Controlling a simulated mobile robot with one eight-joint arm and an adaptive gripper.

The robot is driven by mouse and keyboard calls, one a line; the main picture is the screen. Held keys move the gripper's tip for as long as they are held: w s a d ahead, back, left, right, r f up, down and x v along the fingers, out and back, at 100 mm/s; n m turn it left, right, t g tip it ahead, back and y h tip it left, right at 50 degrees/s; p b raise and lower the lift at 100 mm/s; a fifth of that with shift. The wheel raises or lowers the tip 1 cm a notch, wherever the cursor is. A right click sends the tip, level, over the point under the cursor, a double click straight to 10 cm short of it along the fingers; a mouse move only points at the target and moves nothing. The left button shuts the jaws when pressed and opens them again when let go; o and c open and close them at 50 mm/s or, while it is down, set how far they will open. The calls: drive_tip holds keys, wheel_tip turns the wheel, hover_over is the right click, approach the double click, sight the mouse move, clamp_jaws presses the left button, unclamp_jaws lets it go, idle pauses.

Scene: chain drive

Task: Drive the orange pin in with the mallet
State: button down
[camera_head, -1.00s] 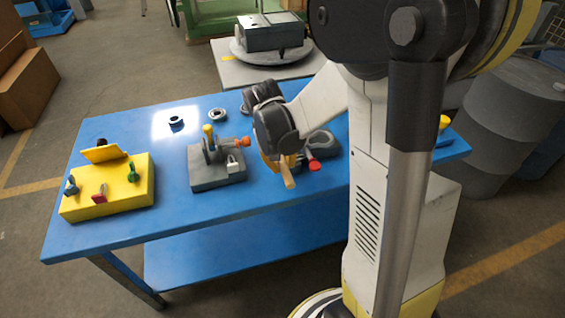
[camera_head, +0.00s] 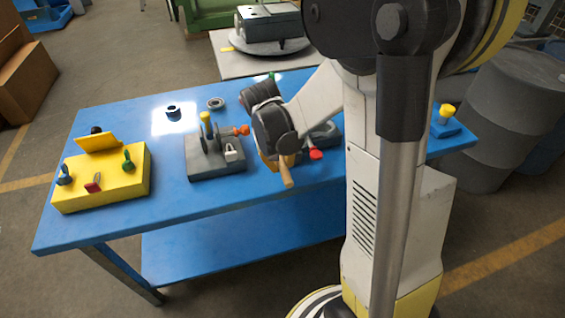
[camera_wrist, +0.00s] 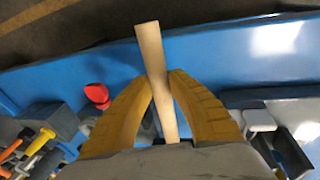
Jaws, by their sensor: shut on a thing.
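My gripper (camera_wrist: 160,95) is shut on a pale wooden handle, which I take to be the mallet's (camera_wrist: 150,50); the handle also shows in the head view (camera_head: 286,172), slanting down past the fingers. I cannot make out the mallet head. The orange pin (camera_head: 242,130) sticks out of the right side of a grey fixture (camera_head: 203,168), left of my gripper. In the wrist view an orange end (camera_wrist: 11,150) shows at the lower left, apart from the handle. How deep the pin sits cannot be told.
The fixture also carries a yellow-topped post (camera_head: 206,119) and a padlock (camera_head: 231,152). A red knob (camera_head: 316,155) and a grey part (camera_head: 325,135) lie right of my gripper. A yellow block with keys (camera_head: 125,185) stands left. The blue table's (camera_head: 160,220) front strip is clear.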

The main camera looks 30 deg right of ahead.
drive_tip(key=shift+w+a, duration=0.25)
drive_tip(key=shift+a, duration=0.65)
drive_tip(key=shift+w+a, duration=0.3)
drive_tip(key=shift+a, duration=0.55)
drive_tip(key=shift+w+a, duration=0.25)
drive_tip(key=shift+a, duration=0.65)
drive_tip(key=d+r+p, duration=0.3)
drive_tip(key=r+p, duration=0.2)
drive_tip(key=r, duration=0.3)
drive_tip(key=shift+s+p, duration=0.4)
drive_tip(key=shift+s, duration=0.05)
